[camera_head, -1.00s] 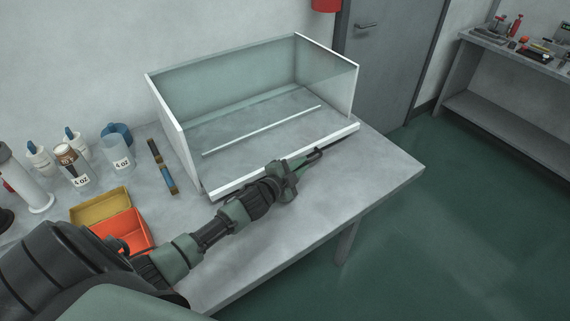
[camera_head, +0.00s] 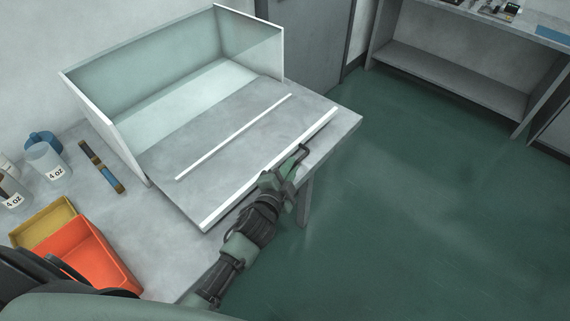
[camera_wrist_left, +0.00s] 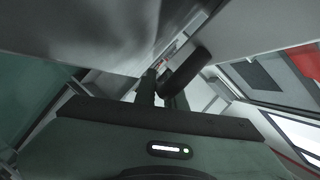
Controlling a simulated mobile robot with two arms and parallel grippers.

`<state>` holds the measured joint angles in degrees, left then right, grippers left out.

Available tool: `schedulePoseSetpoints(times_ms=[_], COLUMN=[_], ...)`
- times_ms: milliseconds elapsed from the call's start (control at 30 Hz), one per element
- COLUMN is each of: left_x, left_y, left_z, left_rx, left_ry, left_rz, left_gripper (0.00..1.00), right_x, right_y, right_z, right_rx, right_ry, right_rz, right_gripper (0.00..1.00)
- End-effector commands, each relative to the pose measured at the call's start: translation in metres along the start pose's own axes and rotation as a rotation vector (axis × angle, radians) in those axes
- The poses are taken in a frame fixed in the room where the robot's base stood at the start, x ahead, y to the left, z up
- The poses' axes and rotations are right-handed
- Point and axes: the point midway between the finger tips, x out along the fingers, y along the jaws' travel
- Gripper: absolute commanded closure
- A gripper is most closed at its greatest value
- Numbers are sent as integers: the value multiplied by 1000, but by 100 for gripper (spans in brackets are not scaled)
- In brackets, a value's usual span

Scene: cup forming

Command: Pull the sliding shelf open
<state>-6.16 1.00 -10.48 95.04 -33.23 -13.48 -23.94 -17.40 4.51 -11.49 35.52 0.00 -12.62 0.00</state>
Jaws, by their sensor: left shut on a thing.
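The sliding shelf (camera_head: 215,165) is a grey panel with a white front edge strip (camera_head: 240,191). It is part of a glass-walled case (camera_head: 150,65) on the table. The shelf sticks out well past the front ends of the case's side walls, and a pale floor shows behind it. My left gripper (camera_head: 299,158) is at the shelf's front edge, right of its middle, shut on it; the arm hides part of the strip. In the left wrist view the dark fingers (camera_wrist_left: 164,88) are close together under a grey surface; the exact contact is unclear. My right gripper is not in view.
Left of the case lie an orange bin (camera_head: 85,255), a yellow bin (camera_head: 45,222), a blue-and-brown stick-like item (camera_head: 102,168) and a clear 4 oz cup (camera_head: 48,162). Green floor (camera_head: 430,200) is open on the right. A workbench (camera_head: 450,70) stands at the back right.

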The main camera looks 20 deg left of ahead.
Motion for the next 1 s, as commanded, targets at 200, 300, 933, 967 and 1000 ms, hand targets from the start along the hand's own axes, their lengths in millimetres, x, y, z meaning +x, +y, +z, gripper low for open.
schedulePoseSetpoints(times_ms=[200,300,933,967,1000], left_x=[0,0,-49,-54,-59], left_y=[1,1,3,3,3], left_z=[-1,-1,1,1,1], left_rx=[-1,-1,-1,-2,-2], left_ry=[3,3,2,2,1], left_rz=[1,1,3,3,3], left_gripper=[100,80,80,80,80], right_x=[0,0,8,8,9], right_y=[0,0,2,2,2], right_z=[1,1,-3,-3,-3], right_rx=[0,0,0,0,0], right_ry=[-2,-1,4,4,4], right_rz=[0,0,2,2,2], right_gripper=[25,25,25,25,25])
